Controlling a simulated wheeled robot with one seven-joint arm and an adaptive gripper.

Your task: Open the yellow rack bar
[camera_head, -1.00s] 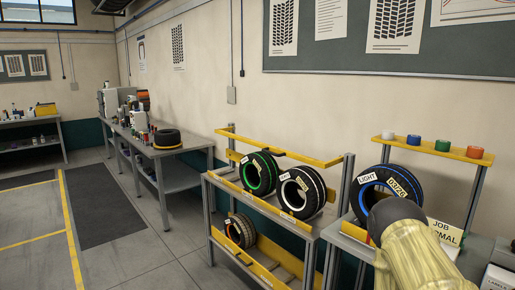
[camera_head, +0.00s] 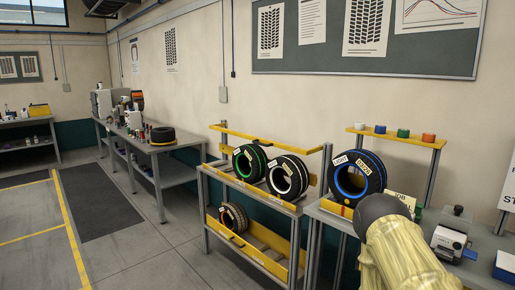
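The yellow rack bar (camera_head: 238,134) runs across the upper part of the grey tyre rack (camera_head: 203,210), above the tyres. A dark fitting (camera_head: 264,141) sits on the bar near its middle. Whether the bar is latched is too small to tell. My arm, in a pale yellow sleeve with a dark joint, shows at lower right, in front of the bench. My gripper does not show.
Another tyre (camera_head: 234,218) sits on the rack's lower shelf. Right of the rack, a blue-ringed tyre (camera_head: 356,179) stands on a bench (camera_head: 322,216) below a yellow shelf (camera_head: 393,137) with tape rolls. A grey device (camera_head: 449,240) is farther right. Floor (camera_head: 150,255) left of the rack is clear.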

